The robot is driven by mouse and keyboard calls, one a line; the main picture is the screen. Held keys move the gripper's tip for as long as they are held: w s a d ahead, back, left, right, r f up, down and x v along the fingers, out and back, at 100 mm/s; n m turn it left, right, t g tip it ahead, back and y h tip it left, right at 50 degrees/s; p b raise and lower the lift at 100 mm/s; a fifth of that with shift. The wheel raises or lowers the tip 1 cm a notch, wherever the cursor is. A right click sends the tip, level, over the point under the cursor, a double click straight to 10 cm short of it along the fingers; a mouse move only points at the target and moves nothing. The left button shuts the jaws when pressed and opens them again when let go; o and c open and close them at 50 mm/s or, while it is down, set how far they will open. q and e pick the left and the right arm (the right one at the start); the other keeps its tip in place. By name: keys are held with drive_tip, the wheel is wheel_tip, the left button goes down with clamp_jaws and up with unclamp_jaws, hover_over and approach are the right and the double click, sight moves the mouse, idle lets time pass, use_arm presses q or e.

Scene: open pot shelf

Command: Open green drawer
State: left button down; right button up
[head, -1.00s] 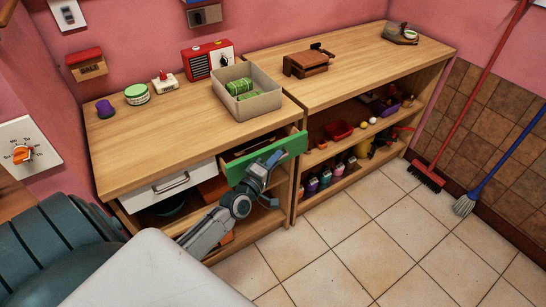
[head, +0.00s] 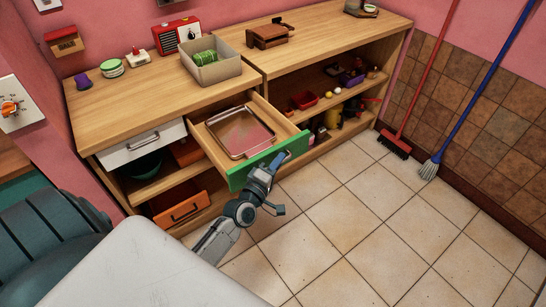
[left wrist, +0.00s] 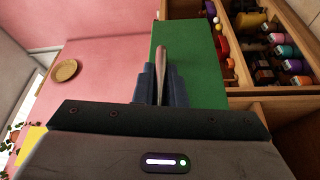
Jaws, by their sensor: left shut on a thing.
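The green drawer (head: 270,163) is pulled well out of the wooden cabinet in the head view. A tray with a metal rim (head: 240,132) lies inside it. My left gripper (head: 272,165) is at the right part of the drawer's green front and shut on its handle. In the left wrist view the green front (left wrist: 200,60) stands behind the handle (left wrist: 161,65), which lies between the fingers of my left gripper (left wrist: 160,85). My right gripper is not in view.
A white drawer (head: 142,143) is closed to the left, with an orange drawer (head: 180,205) lower down. A grey bin (head: 216,72) stands on the countertop above. Open shelves with bottles and small items are to the right. The tiled floor (head: 350,220) in front is clear.

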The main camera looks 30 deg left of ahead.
use_arm(q)
drive_tip(key=shift+s+d, duration=0.2)
drive_tip(key=shift+d, duration=0.25)
drive_tip(key=shift+s+d, duration=0.2)
drive_tip(key=shift+d, duration=0.25)
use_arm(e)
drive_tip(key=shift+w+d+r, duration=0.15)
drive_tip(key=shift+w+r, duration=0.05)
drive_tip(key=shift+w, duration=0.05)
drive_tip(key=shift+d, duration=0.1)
use_arm(q)
drive_tip(key=c, duration=1.9)
unclamp_jaws()
drive_tip(key=shift+o, duration=0.7)
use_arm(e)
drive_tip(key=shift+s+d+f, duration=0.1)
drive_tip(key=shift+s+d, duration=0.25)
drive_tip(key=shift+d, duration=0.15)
